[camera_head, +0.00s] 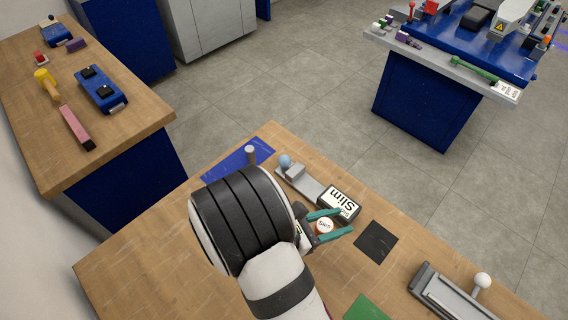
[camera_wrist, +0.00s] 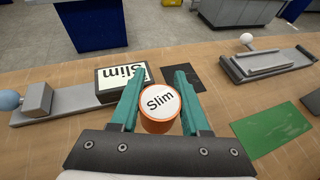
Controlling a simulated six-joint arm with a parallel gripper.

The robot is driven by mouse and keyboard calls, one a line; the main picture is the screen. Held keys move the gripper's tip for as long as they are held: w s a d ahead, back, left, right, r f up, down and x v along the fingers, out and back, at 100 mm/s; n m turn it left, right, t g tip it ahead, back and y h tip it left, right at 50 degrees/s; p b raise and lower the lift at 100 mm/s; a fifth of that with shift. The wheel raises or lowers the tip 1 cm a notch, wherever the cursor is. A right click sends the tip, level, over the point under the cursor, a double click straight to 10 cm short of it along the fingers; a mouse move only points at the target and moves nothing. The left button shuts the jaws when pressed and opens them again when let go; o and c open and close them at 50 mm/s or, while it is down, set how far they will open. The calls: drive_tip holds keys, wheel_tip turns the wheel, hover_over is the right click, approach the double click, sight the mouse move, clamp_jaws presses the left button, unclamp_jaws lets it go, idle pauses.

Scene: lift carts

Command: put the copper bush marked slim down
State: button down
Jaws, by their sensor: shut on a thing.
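The copper bush (camera_wrist: 160,108) has an orange-copper side and a white top marked "Slim". It sits between the two teal fingers of my gripper (camera_wrist: 158,95), which is shut on it. In the head view the bush (camera_head: 323,227) shows between the fingers of my gripper (camera_head: 331,225), above the wooden table (camera_head: 130,275). Its underside is hidden, so I cannot tell whether it touches the table. A grey fixture with a sign reading "Slim" (camera_head: 341,203) is just beyond the gripper; the sign also shows in the wrist view (camera_wrist: 122,76).
A black square (camera_head: 376,242) lies right of the gripper. A green square (camera_head: 366,308) lies nearer the front. A grey slide with a white knob (camera_head: 447,291) is at the right. A blue mat (camera_head: 235,165) with a pale peg lies behind my arm.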

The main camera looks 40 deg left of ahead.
sight(232, 169)
drive_tip(key=a+n+y, duration=0.1)
drive_tip(key=a+y, duration=0.1)
drive_tip(key=a, duration=0.4)
drive_tip(key=a+n+y, duration=0.2)
drive_tip(key=a, duration=0.3)
drive_tip(key=a+n+y, duration=0.2)
drive_tip(key=a, duration=0.4)
drive_tip(key=shift+a+f+t, duration=0.35)
drive_tip(key=shift+t, duration=0.05)
drive_tip(key=s+a+r+n+g+y, duration=0.25)
drive_tip(key=a+n+y, duration=0.25)
drive_tip(key=a, duration=0.9)
drive_tip(key=shift+t, duration=0.35)
drive_tip(key=f, duration=0.6)
drive_tip(key=s+f, duration=0.1)
drive_tip(key=f, duration=0.2)
drive_tip(key=shift+a+f, duration=0.2)
drive_tip(key=shift+f, duration=0.2)
drive_tip(key=shift+f, duration=0.1)
drive_tip(key=c, duration=0.7)
unclamp_jaws()
